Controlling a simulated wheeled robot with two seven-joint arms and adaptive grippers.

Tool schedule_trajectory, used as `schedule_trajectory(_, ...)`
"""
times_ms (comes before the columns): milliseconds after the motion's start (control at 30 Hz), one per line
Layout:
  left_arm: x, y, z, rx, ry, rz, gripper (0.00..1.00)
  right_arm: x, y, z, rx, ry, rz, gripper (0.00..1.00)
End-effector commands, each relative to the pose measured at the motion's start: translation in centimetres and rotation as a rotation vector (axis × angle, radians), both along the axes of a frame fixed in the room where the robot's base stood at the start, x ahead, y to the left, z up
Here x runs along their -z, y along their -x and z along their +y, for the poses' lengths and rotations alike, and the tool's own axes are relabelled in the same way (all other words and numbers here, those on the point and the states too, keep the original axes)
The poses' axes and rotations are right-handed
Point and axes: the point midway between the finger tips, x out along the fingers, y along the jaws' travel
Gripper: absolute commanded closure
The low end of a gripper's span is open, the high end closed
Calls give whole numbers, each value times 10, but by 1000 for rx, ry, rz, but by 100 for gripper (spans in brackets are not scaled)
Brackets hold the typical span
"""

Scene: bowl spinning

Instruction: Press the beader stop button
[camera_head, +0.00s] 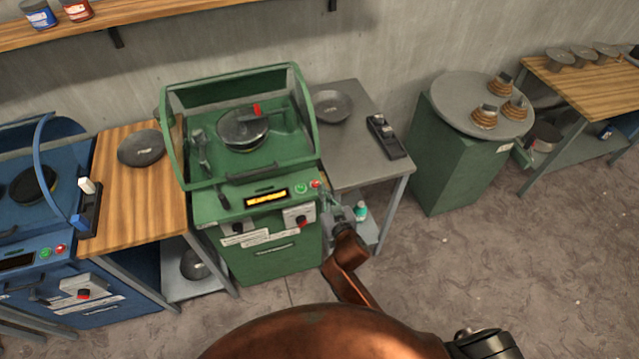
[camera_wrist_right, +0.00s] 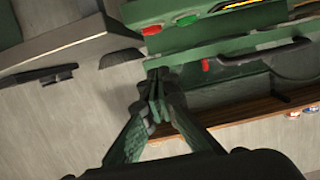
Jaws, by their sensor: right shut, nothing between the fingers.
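A green machine (camera_head: 262,262) stands at centre-left with a lit yellow display. A red button (camera_head: 315,183) sits at the right end of its panel, with a green button (camera_head: 300,188) to its left. In the wrist view, the red button (camera_wrist_right: 152,30) and green button (camera_wrist_right: 187,19) show near the top. My right gripper (camera_head: 329,198) is just right of and below the red button; its closed fingers (camera_wrist_right: 156,80) are empty and point toward the panel. Contact with the button is not visible. My left gripper is out of view.
A blue machine (camera_head: 62,279) with its own red and green buttons stands at far left, past a wooden table (camera_head: 155,203). A grey table (camera_head: 352,165) adjoins the green machine on the right. A green pedestal (camera_head: 450,165) stands farther right. Open floor lies between.

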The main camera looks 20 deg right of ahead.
Motion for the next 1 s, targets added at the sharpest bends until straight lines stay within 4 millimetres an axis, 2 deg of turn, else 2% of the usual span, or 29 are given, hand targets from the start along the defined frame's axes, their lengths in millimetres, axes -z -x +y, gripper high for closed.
schedule_trajectory(100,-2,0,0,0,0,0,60,-6,20,-1,0,-2,-1,100)
schedule_trajectory(300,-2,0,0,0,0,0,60,-10,36,-1,0,0,-1,100)
schedule_trajectory(1000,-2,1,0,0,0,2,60,-11,37,-1,0,1,-3,100)
